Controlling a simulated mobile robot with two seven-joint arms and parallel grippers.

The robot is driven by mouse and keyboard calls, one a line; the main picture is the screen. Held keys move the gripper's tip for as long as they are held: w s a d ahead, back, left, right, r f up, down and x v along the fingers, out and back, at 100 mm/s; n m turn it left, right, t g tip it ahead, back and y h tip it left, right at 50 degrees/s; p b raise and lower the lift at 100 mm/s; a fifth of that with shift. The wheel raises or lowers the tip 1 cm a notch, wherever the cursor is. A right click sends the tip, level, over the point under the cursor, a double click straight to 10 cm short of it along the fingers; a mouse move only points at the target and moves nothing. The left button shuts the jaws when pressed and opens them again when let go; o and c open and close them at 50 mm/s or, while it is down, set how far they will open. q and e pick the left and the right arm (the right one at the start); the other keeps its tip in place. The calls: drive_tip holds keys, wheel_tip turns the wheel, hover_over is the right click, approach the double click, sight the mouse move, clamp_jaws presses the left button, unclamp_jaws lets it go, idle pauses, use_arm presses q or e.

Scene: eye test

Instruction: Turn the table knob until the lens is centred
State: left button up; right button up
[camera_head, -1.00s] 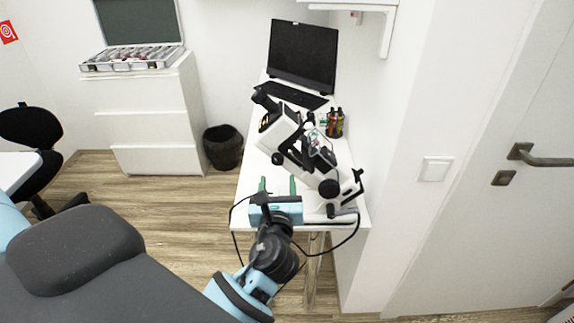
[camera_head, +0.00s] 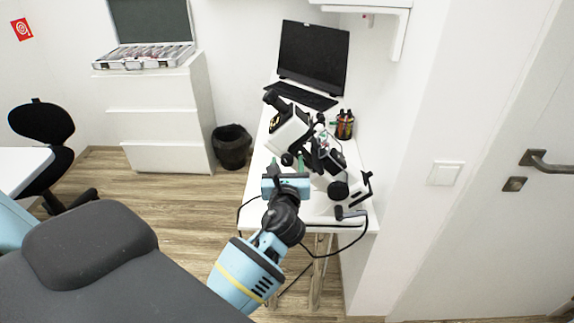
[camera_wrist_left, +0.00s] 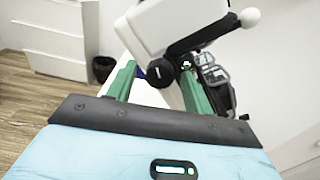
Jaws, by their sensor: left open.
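A white and black microscope (camera_head: 290,131) stands on the narrow white table. A black round knob (camera_head: 287,159) sticks out low on its near side, and a larger black knob (camera_head: 338,190) sits nearer its base. I cannot tell which one is the table knob, or whether the lens is centred. My left gripper (camera_head: 287,164) is open, its green fingers pointing at the microscope. The small knob appears between the fingertips in the head view. In the left wrist view a black knob (camera_wrist_left: 160,73) also appears between the fingers; contact is not clear. My right gripper is not in view.
The white table (camera_head: 258,165) also holds a monitor (camera_head: 313,56), a keyboard (camera_head: 304,96) and a pen holder (camera_head: 344,125). A black cable (camera_head: 345,246) hangs at its front edge.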

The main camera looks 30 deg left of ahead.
use_arm(q)
drive_tip(key=c, duration=1)
drive_tip(key=shift+o, duration=0.2)
drive_tip(key=shift+r+n+p, duration=0.2)
drive_tip(key=shift+n+p, duration=0.15)
drive_tip(key=shift+n, duration=0.15)
drive_tip(key=shift+f+n, duration=0.15)
drive_tip(key=shift+n, duration=0.35)
drive_tip(key=o, duration=1)
drive_tip(key=shift+c, duration=0.2)
drive_tip(key=v, duration=0.8)
drive_tip(key=shift+w, duration=0.1)
